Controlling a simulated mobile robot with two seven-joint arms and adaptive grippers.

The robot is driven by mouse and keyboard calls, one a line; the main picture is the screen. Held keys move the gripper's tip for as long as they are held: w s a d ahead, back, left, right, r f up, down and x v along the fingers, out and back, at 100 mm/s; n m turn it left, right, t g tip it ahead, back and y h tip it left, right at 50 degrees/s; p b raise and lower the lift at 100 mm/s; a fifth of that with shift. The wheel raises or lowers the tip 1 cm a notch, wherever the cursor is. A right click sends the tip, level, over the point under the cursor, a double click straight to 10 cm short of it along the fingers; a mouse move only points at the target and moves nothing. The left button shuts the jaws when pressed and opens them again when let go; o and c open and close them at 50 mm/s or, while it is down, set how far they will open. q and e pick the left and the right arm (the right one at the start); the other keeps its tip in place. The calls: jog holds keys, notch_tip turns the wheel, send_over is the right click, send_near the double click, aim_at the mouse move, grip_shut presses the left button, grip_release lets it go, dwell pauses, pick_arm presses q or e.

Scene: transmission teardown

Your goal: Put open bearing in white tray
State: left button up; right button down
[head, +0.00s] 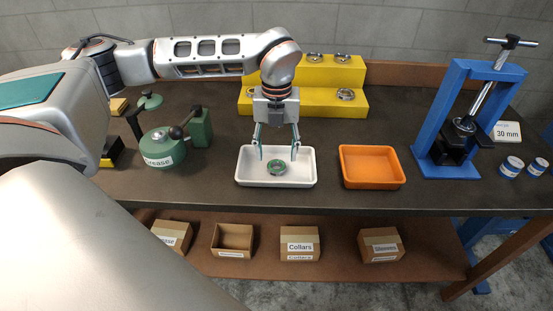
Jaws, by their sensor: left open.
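An open bearing (276,169), a ring with a green tint and a dark centre, lies inside the white tray (245,181) on the workbench. My left gripper (277,156) is above the tray, pointing down, with its fingers spread wide. The fingers stand on either side of the bearing and a little above it, and nothing is held between them. My right gripper does not show.
An orange tray (372,183) sits empty to the right of the white tray. A yellow stepped stand (317,105) with several bearings is behind. A green grease container (160,150) is on the left, a blue press (465,120) on the right. Cardboard boxes (300,244) line the lower shelf.

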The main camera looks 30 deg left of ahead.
pick_arm(q)
notch_tip(320, 180, up, 8)
jog(key=shift+r, duration=0.25)
dwell(0.5)
